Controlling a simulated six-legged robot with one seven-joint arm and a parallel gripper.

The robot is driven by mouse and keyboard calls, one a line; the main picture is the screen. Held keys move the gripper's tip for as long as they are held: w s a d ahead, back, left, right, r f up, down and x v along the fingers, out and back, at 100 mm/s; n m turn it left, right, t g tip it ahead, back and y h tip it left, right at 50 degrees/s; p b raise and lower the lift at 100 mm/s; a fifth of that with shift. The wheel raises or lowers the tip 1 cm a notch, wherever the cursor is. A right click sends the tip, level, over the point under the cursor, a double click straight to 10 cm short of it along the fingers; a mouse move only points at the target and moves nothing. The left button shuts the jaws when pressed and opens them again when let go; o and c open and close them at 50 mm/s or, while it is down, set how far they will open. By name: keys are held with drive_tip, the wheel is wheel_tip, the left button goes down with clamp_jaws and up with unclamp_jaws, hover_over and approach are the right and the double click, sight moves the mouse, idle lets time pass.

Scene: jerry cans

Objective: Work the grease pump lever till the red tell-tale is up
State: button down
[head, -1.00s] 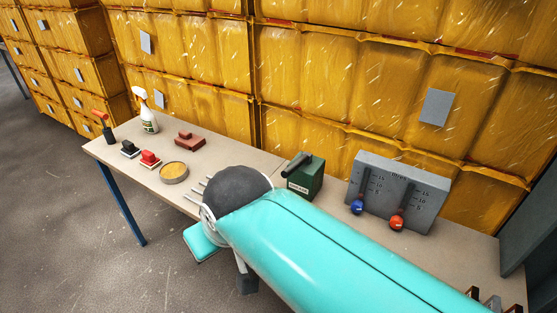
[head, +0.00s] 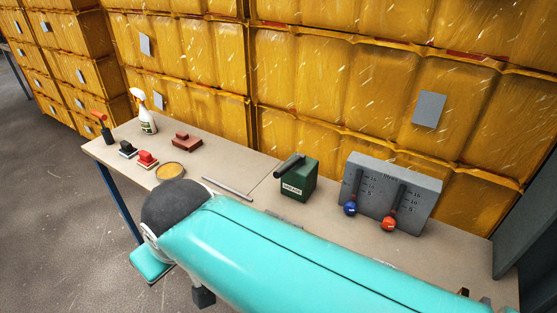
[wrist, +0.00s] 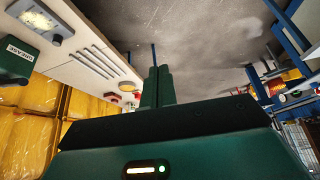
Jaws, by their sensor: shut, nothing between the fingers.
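The grease pump is a dark green box (head: 300,185) with a white GREASE label, standing on the bench right of centre in the head view. Its dark lever (head: 289,165) lies across the top, angled to the lower left. I cannot make out a red tell-tale on it. The pump also shows at the left edge of the wrist view (wrist: 14,55), partly cut off. My gripper (wrist: 155,80) shows in the wrist view with its green fingers together and empty, apart from the pump. It is not visible in the head view, where my teal arm fills the lower middle.
A grey slider panel (head: 391,192) with blue and red knobs stands right of the pump. A metal rod (head: 227,188), round tin (head: 170,171), stamps (head: 147,159), a brown block (head: 186,142) and spray bottle (head: 146,112) are left. Yellow crates (head: 350,90) stand behind the bench.

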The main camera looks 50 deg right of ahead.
wheel_tip(320, 180, up, 5)
drive_tip(key=g+y, duration=0.3)
drive_tip(key=g, duration=0.1)
hover_over(282, 168)
drive_tip(key=s+d, duration=0.3)
drive_tip(key=d, duration=0.1)
drive_tip(key=shift+s+a+f+n, duration=0.1)
drive_tip(key=shift+a+n, duration=0.05)
drive_tip(key=shift+n, duration=0.25)
drive_tip(key=x, duration=1.4)
drive_tip(key=shift+w+d, duration=0.2)
drive_tip(key=shift+w, duration=0.1)
